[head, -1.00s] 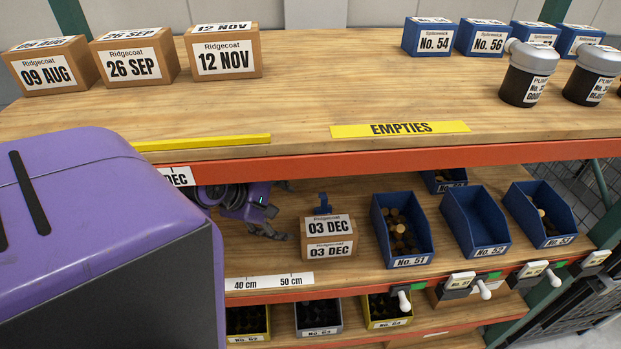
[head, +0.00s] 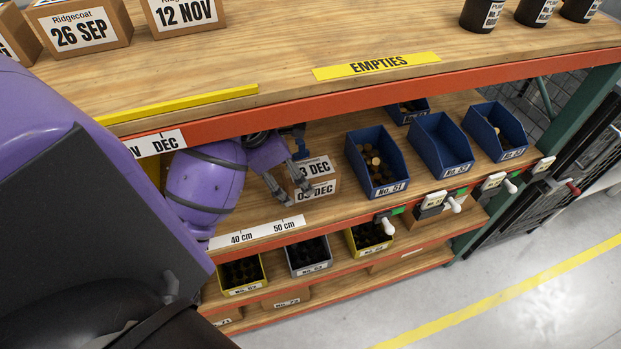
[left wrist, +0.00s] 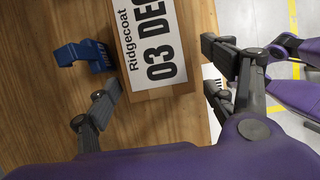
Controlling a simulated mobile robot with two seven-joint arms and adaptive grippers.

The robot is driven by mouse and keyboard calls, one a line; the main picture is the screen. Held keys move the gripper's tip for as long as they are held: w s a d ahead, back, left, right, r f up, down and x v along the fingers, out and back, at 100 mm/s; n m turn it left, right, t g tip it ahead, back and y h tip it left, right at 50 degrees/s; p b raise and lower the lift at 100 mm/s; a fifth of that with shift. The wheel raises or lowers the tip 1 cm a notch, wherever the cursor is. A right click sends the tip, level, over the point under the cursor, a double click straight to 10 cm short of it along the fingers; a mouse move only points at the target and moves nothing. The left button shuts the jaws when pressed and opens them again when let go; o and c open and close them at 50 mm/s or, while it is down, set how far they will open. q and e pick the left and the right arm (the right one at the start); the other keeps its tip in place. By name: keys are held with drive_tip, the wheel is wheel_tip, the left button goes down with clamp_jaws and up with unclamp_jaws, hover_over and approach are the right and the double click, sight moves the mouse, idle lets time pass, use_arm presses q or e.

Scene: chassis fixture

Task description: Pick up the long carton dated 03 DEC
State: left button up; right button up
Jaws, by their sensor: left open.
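The 03 DEC carton (head: 324,186) is a brown box with white labels on its top and front. It stands on the middle shelf, left of the blue bin No. 51. It also shows in the left wrist view (left wrist: 205,20), with its label reading Ridgecoat 03 DEC. My left gripper (head: 288,174) is open at the carton's left end in the head view. In the left wrist view the fingers of this gripper (left wrist: 163,97) lie on either side of the carton's near end, with a gap on the left side. My right gripper is not in view.
A blue hook-shaped piece (left wrist: 85,55) stands beside the carton. The upper shelf's orange edge (head: 340,102) runs above my left forearm. Blue bin No. 51 (head: 393,183) stands right of the carton. Cartons 26 SEP (head: 82,28) and 12 NOV (head: 183,10) are on top.

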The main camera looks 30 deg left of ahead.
sight(306, 170)
use_arm(q)
drive_tip(key=w+d, duration=0.1)
drive_tip(key=w, duration=0.1)
drive_tip(key=w+d, duration=0.1)
drive_tip(key=shift+d+f, duration=0.25)
drive_tip(key=shift+d, duration=0.1)
drive_tip(key=shift+x, duration=1.1)
drive_tip(key=shift+f, duration=0.15)
drive_tip(key=shift+w+f, duration=0.1)
drive_tip(key=shift+f, duration=0.15)
drive_tip(key=shift+c, duration=0.3)
drive_tip(key=c, duration=1.7)
